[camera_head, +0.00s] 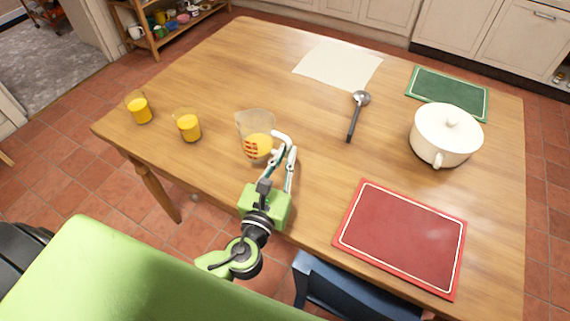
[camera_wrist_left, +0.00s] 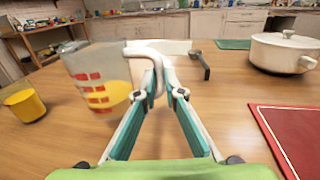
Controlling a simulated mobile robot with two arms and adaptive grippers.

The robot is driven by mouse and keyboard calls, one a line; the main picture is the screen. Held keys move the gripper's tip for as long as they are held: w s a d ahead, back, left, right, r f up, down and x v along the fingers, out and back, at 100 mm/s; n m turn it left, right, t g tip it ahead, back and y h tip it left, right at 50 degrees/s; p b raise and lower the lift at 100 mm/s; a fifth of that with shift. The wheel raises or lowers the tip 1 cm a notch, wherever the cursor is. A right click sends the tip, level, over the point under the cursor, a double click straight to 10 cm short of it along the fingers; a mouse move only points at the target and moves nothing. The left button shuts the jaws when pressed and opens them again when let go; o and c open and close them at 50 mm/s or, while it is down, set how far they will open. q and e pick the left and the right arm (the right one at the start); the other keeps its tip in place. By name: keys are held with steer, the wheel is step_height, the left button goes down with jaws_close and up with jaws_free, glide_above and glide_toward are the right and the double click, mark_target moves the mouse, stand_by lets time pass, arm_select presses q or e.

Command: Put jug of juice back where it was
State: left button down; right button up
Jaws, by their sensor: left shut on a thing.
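A clear jug (camera_head: 256,124) with orange juice and red markings is over the left-middle part of the wooden table (camera_head: 310,120). My left gripper (camera_head: 284,143) is at the jug's right side, shut on it, apparently at the handle. In the left wrist view the jug (camera_wrist_left: 98,72) is left of the closed fingertips (camera_wrist_left: 152,82) and leans a little. The fingers partly hide the grip, and I cannot tell whether the jug's base touches the table. My right gripper is not in view.
Two glasses of juice (camera_head: 140,110) (camera_head: 189,127) stand left of the jug. A cream cloth (camera_head: 338,66), a ladle (camera_head: 355,115), a green board (camera_head: 435,88), a white pot (camera_head: 445,140) and a red board (camera_head: 402,237) are on the table. Free wood lies behind the jug.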

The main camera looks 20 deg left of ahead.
arm_select(q)
steer(key=shift+w+a+f, duration=0.2)
steer(key=shift+w+f, duration=0.3)
steer(key=f, duration=0.2)
steer(key=f+b, duration=0.1)
steer(key=shift+w+a+f, duration=0.1)
steer(key=shift+w+a, duration=0.05)
steer(key=shift+w, duration=0.15)
steer(key=shift+f, duration=0.35)
steer(key=shift+f, duration=0.1)
steer(key=c, duration=2.1)
jaws_free()
steer(key=shift+c, duration=0.2)
